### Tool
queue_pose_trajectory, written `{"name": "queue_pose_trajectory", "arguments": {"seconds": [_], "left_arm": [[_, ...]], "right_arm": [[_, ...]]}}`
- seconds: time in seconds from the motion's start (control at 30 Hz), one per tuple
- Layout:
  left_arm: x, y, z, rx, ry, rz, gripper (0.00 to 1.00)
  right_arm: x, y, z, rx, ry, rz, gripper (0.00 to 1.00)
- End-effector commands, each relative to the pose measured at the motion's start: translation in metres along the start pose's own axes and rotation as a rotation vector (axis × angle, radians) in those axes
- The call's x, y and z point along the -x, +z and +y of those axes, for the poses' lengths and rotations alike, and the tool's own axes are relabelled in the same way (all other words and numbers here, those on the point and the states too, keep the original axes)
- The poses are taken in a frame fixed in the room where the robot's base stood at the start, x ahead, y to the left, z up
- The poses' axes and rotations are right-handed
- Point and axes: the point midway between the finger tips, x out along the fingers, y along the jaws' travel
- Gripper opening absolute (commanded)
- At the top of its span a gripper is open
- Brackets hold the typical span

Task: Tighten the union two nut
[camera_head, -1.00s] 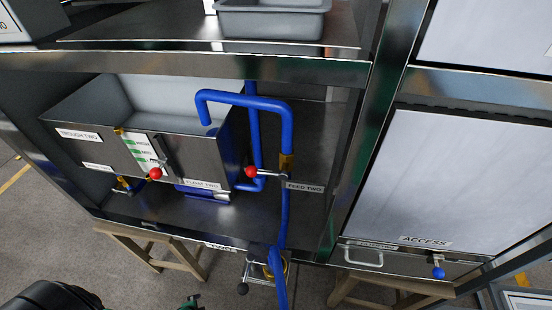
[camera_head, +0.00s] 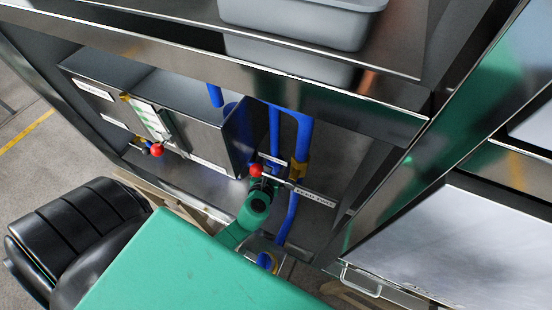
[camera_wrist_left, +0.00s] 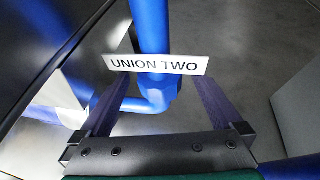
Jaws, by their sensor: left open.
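The union two nut seems to be the blue faceted collar (camera_wrist_left: 165,88) in the left wrist view, on the blue pipe (camera_wrist_left: 150,25) just above an elbow. A white "UNION TWO" label (camera_wrist_left: 155,65) covers part of it. My left gripper (camera_wrist_left: 158,75) is open, with one dark finger on each side of the pipe and collar. I cannot tell whether the fingers touch it. In the head view my green left arm reaches into the bay, and its gripper (camera_head: 268,183) is small and partly hidden near the blue pipes. The nut cannot be made out there. My right gripper is not in view.
A red-knobbed valve handle (camera_head: 256,171) and a "FEED TWO" label (camera_head: 315,196) are close to my left gripper. A grey tub (camera_head: 300,20) sits on the shelf above. A steel frame post bounds the bay on the right.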

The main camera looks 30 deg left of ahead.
Motion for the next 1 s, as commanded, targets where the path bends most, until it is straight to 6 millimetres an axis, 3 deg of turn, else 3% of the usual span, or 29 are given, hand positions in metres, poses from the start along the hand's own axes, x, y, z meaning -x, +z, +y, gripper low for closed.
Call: {"name": "queue_pose_trajectory", "arguments": {"seconds": [0.17,0.43,0.47,0.67,1.0], "left_arm": [[-0.026,-0.001,0.0,0.001,0.001,0.0,1.0],[-0.029,-0.001,0.0,0.002,0.0,0.001,1.0],[-0.029,-0.001,0.0,0.002,0.0,0.001,0.92],[-0.029,-0.001,0.0,0.002,0.0,0.001,0.17],[-0.032,-0.004,0.002,-0.071,-0.156,-0.004,0.17]], "right_arm": [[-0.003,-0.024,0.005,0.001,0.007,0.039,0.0],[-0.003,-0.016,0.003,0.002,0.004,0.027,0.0],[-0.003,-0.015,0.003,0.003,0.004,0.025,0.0],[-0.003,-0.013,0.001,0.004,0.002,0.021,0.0],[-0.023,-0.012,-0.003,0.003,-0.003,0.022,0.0]]}}
